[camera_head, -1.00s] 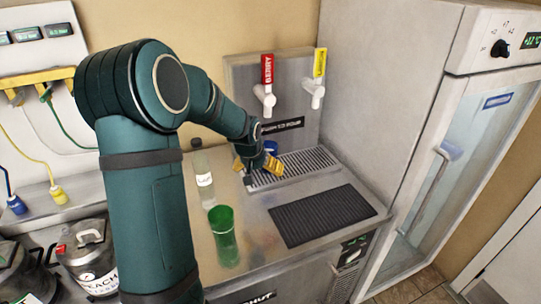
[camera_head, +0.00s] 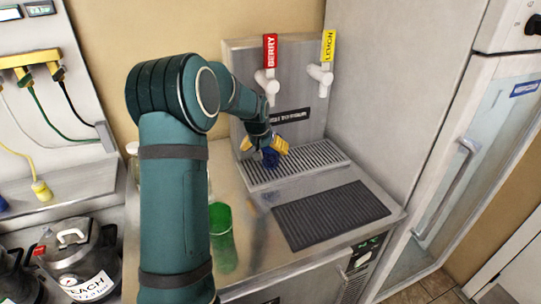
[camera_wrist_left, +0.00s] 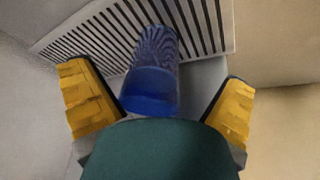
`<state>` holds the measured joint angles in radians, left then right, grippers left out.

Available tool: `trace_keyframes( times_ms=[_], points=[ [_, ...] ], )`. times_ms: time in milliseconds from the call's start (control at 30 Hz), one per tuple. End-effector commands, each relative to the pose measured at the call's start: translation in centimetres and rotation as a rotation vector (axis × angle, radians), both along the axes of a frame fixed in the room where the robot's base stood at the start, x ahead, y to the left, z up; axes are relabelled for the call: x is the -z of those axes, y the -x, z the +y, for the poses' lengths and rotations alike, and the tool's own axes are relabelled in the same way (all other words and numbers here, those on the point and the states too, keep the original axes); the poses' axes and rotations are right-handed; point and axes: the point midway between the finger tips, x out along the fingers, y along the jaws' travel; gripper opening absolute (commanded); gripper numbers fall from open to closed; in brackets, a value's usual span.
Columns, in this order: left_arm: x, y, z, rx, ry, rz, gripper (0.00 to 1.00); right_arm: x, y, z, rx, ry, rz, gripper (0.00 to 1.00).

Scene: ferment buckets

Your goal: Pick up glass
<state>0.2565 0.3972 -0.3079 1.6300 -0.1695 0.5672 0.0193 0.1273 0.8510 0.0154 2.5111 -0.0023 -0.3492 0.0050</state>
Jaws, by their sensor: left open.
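A blue glass (camera_head: 270,158) stands by the drip tray's left end in the head view, partly hidden by my gripper. In the left wrist view the blue glass (camera_wrist_left: 153,80) lies between the two yellow fingers, with gaps on both sides. My left gripper (camera_head: 264,145) is open around it; its fingers (camera_wrist_left: 160,105) do not touch the glass. A green glass (camera_head: 221,236) stands on the counter nearer the front, beside my arm. My right gripper is not in view.
The grated drip tray (camera_head: 322,151) lies below the red berry tap (camera_head: 268,82) and yellow lemon tap (camera_head: 322,75). A dark ribbed mat (camera_head: 331,214) lies in front. A fridge (camera_head: 455,180) stands to the right. A bottle is mostly hidden behind my arm.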

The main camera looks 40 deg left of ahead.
Motion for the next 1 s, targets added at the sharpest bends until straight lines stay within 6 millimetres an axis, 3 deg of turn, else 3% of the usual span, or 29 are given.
trace_keyframes(
  times_ms=[467,600,833,867,1000],
  points=[
    [0.1,-4.6,1.6,0.001,0.0,0.0,1.0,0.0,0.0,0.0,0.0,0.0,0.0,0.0],
    [1.2,-4.8,1.7,0.001,0.001,0.001,1.0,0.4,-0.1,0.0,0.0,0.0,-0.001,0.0],
    [1.2,-4.8,1.7,0.001,0.001,0.001,1.0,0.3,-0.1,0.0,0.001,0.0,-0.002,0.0],
    [1.2,-4.8,1.7,0.001,0.001,0.001,0.93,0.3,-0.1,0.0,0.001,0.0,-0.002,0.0],
    [1.2,-4.8,1.7,0.001,0.001,0.001,0.44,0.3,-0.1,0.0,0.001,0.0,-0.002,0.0]
  ],
)
